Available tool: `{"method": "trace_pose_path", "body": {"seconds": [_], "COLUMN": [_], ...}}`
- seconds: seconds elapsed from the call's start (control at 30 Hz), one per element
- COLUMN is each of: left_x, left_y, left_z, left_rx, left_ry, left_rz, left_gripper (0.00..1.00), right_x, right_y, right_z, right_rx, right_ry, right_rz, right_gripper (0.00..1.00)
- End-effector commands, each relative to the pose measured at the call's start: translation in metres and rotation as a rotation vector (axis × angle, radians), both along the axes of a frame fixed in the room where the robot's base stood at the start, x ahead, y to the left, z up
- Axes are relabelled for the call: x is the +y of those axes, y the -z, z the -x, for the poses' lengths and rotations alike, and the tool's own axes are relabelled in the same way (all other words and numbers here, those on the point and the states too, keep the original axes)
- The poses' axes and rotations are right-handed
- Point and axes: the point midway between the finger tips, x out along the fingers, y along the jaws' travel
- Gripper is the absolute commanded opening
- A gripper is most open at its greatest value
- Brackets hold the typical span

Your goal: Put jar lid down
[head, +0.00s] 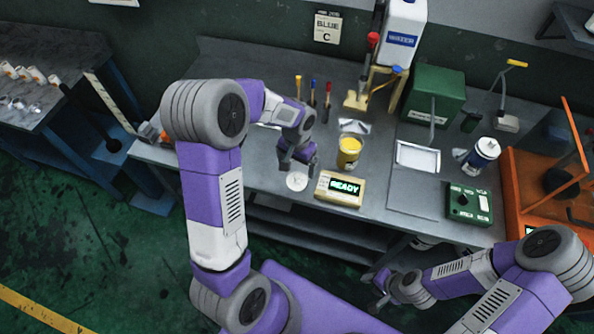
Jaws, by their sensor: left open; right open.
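A small white round disc, which looks like the jar lid (297,181), lies flat on the grey bench (235,172). My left gripper (297,165) points down just above it, open; whether the fingers touch the lid I cannot tell. A jar with yellow contents (349,152) stands to the right of the lid, and its top looks open. My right gripper (380,284) is open and empty, low in front of the bench's edge.
A box with a lit READY display (340,188) sits right beside the lid. Coloured upright tools (313,93), a white tray (418,157), a labelled canister (480,156), a green control box (468,204) and an orange machine (540,185) occupy the bench. Bench room is clear left of the lid.

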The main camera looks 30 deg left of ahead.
Motion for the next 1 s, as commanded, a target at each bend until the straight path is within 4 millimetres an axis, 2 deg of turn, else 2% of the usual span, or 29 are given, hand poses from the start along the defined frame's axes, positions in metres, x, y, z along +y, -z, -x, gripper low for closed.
{"method": "trace_pose_path", "body": {"seconds": [0.03, 0.1, 0.3, 1.0], "left_x": [0.0, 0.0, 0.0, 0.0], "left_y": [-0.012, -0.022, -0.038, -0.038], "left_z": [-0.001, 0.0, 0.0, 0.0], "left_rx": [-0.005, -0.003, 0.0, 0.001], "left_ry": [0.0, 0.0, 0.001, 0.0], "left_rz": [0.0, 0.001, 0.0, 0.0], "left_gripper": [1.0, 1.0, 1.0, 1.0], "right_x": [0.0, 0.0, 0.0, 0.0], "right_y": [-0.002, -0.003, -0.005, -0.004], "right_z": [0.0, 0.0, 0.0, 0.0], "right_rx": [0.0, 0.0, 0.0, 0.0], "right_ry": [0.0, 0.0, 0.0, 0.0], "right_rz": [0.0, 0.0, 0.0, 0.0], "right_gripper": [0.43, 0.43, 0.43, 0.43]}}
